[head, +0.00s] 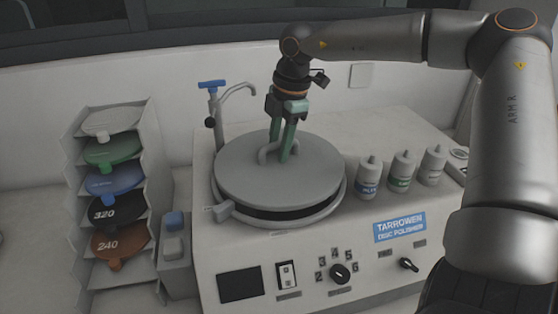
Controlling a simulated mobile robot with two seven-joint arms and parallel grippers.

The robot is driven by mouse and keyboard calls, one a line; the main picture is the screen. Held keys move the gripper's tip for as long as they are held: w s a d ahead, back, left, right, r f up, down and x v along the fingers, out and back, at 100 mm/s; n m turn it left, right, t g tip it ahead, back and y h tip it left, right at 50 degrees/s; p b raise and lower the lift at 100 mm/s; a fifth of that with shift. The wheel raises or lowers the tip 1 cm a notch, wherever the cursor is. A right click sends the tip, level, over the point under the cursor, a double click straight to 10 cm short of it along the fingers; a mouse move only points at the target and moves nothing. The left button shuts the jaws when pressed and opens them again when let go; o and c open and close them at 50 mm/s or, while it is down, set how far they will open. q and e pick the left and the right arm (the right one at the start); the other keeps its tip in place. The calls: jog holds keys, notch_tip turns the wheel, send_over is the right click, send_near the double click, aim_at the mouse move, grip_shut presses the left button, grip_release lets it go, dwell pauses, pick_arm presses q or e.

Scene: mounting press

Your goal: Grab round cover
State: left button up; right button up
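The round cover (240,180) is a grey disc with a loop handle (265,153) on top. It sits over the round bowl (313,213) of the disc polisher, and a dark gap shows under its front edge. My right gripper (282,155) points down from above with its green fingers at the handle. The fingers look close together around the handle bar, but their tips partly hide it, so I cannot tell if they grip it. My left gripper is not in view.
Three bottles (401,172) stand right of the bowl. A tap (214,108) with a blue handle stands behind left. A rack of coloured discs (115,180) is at the left. A knob (341,273) and switches line the polisher's front.

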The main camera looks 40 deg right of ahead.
grip_shut()
jog(key=shift+r, duration=0.1)
dwell(1.2)
